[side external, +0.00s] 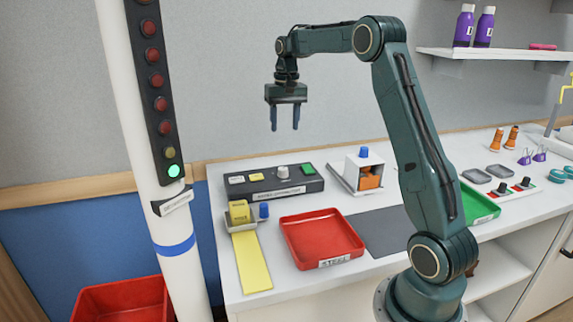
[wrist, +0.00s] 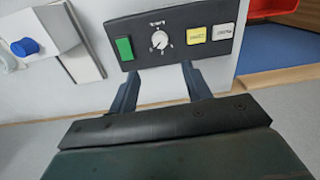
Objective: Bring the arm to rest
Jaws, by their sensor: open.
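My arm stands bent over the counter in the side external view. My gripper (side external: 285,117) hangs from it, fingers pointing down, high above the back of the counter. Its two blue fingers are apart with nothing between them. In the wrist view my gripper (wrist: 158,82) also shows open and empty. Its fingertips appear below the dark control box (wrist: 180,60) in that picture. The control box also shows in the side external view (side external: 300,196), at the back of the counter, well below my gripper.
A red tray (side external: 340,256) labelled STEEL, a dark mat (side external: 384,240) and a green tray (side external: 490,213) lie on the counter. A white housing (side external: 346,183) with a blue knob stands behind. A yellow strip (side external: 252,265) lies left. A white pole (side external: 135,130) with lamps, green lit, stands left.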

